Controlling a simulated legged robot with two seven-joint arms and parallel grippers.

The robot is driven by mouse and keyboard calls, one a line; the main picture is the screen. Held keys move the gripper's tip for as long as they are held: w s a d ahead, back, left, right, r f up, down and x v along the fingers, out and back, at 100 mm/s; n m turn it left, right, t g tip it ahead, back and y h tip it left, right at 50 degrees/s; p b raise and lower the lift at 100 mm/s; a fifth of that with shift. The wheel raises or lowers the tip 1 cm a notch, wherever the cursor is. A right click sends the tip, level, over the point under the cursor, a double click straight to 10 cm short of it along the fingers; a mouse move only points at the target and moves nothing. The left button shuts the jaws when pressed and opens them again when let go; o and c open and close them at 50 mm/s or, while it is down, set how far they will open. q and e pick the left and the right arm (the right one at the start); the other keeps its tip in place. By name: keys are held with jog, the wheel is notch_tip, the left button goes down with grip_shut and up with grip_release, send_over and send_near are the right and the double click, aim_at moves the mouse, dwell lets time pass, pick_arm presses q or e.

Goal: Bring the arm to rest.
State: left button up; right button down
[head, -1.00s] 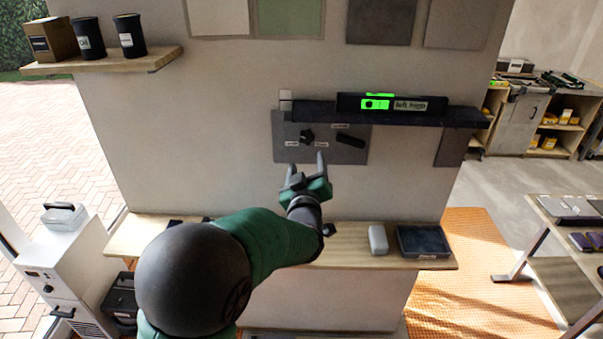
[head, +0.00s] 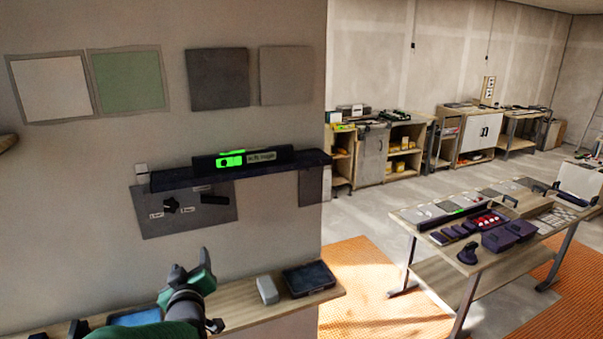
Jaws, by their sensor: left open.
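My left gripper (head: 193,270) is at the lower left of the head view, in front of the wall and above the wooden shelf. Its jaws are open and I see nothing between them. The green sleeve of my left arm comes in from the bottom edge. A grey panel (head: 190,222) with a dark knob (head: 171,206) and a dark lever (head: 214,199) is on the wall above the gripper, apart from it. A dark level (head: 278,156) with a bright green vial rests on the dark ledge (head: 225,175). My right gripper is not in view.
The wooden shelf (head: 236,298) holds a pale block (head: 267,289) and a dark tray (head: 309,278). Several sample tiles hang above. At right stands a table (head: 405,220) with tools and dark boxes, beyond an orange mat (head: 360,290). Cabinets line the back.

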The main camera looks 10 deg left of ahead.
pick_arm(q)
jog(key=s+d+f+m+g+h+b, duration=0.1)
jog(key=s+d+f+m+g+h, duration=0.1)
jog(key=s+d+f, duration=0.3)
jog(key=s+d+f+m+g+h+b, duration=0.1)
jog(key=d+f+m+g+h, duration=0.15)
jog(key=f, duration=0.45)
jog(key=s+d+f+m+g+h, duration=0.1)
jog(key=s+d+f+m+g, duration=0.1)
jog(key=s+f, duration=0.5)
jog(key=s+d+f+m+g+h+b, duration=0.1)
jog(key=s+d+f+m+g, duration=0.2)
jog(key=s, duration=1.1)
notch_tip(320, 180, down, 4)
jog(key=d+g, duration=0.2)
jog(key=shift+r+g, duration=0.15)
jog(key=shift+g, duration=0.2)
jog(key=shift+s+a, duration=0.1)
jog(key=shift+a, duration=0.3)
jog(key=shift+d, duration=0.25)
jog(key=shift+a, duration=0.1)
